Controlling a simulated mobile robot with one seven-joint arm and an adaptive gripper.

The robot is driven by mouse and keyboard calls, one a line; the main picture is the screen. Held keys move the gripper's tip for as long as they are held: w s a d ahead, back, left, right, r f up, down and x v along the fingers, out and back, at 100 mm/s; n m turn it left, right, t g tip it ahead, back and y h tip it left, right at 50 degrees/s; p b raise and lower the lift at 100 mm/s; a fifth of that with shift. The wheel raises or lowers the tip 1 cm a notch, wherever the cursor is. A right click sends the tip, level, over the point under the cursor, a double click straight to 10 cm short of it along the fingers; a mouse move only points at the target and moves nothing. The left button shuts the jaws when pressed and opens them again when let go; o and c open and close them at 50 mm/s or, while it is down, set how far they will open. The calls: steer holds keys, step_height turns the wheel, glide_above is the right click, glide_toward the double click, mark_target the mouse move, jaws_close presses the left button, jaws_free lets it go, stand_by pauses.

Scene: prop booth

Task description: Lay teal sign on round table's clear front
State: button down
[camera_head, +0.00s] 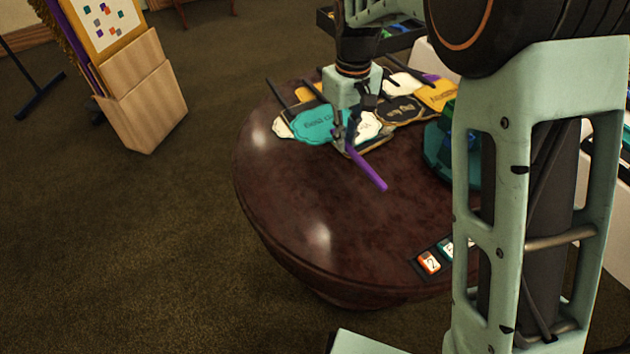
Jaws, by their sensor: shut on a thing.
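The teal sign (313,124) has a wavy edge and dark lettering that looks upside down. It shows among other signs toward the back of the round table (290,200), just left of my gripper (351,132). My gripper points down and is shut around the upper end of a purple stick (368,170). The stick slants down to the right over the table. My fingers hide where it joins a sign, so I cannot tell for certain that it belongs to the teal one.
White, black and yellow signs (438,95) overlap at the table's back. A teal round item (436,155) stands at the right, partly behind my arm. A dark tray with an orange tag (429,262) lies at the front right. The front left tabletop is bare.

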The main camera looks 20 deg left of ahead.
steer(key=b, duration=0.1)
glide_above(314, 187)
steer(key=f, duration=0.6)
steer(key=shift+w+d+f, duration=0.15)
steer(key=shift+d+f, duration=0.05)
steer(key=shift+f, duration=0.2)
steer(key=shift+a+f+b, duration=0.15)
steer(key=shift+f+b, duration=0.25)
steer(key=shift+f, duration=1.35)
steer(key=shift+f, duration=0.1)
steer(key=c, duration=2)
jaws_free()
step_height(314, 187, up, 12)
steer(key=shift+r+p, duration=0.15)
steer(key=shift+p, duration=0.85)
